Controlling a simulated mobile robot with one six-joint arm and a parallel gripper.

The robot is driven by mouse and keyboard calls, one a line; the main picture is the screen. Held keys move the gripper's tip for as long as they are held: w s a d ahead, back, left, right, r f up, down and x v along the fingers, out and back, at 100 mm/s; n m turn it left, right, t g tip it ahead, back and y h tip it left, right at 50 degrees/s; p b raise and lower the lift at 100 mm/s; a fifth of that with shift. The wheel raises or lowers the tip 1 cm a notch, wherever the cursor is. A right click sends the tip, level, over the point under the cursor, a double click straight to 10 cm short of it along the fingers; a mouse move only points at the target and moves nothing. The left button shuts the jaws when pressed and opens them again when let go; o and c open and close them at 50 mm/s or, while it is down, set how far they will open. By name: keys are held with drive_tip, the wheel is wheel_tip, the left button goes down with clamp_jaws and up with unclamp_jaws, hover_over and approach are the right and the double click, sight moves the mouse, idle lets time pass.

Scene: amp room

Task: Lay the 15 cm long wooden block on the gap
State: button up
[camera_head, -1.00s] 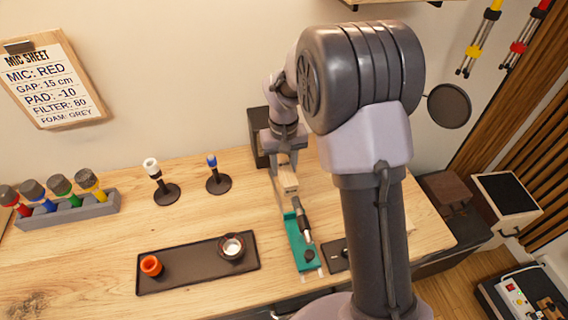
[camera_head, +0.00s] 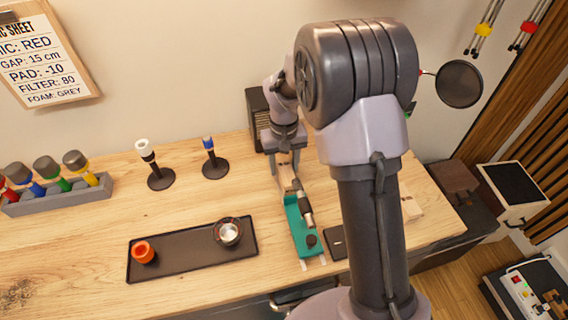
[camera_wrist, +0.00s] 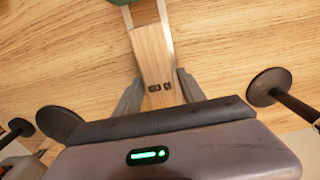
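The light wooden block, with small dark marks on its face, shows in the wrist view (camera_wrist: 153,58) and in the head view (camera_head: 286,171). My gripper (camera_wrist: 158,78) is over it, one finger along each side, and looks shut on it. Pale rails run along both sides of the block toward the green stand (camera_head: 299,226), whose end shows at the top of the wrist view. A dark microphone with a silver end (camera_head: 304,208) lies on the stand. The block lies along the rails; whether it touches them cannot be told. The gap itself is not clearly visible.
A black tray (camera_head: 182,262) holds an orange ring (camera_head: 143,252) and a dark round mount (camera_head: 229,232). Two small stands (camera_head: 160,178) (camera_head: 214,166) are to the left, and a rack of coloured microphones (camera_head: 62,196) farther left. A dark box (camera_head: 257,112) is behind my gripper.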

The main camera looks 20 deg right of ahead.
drive_tip(key=shift+o, duration=0.9)
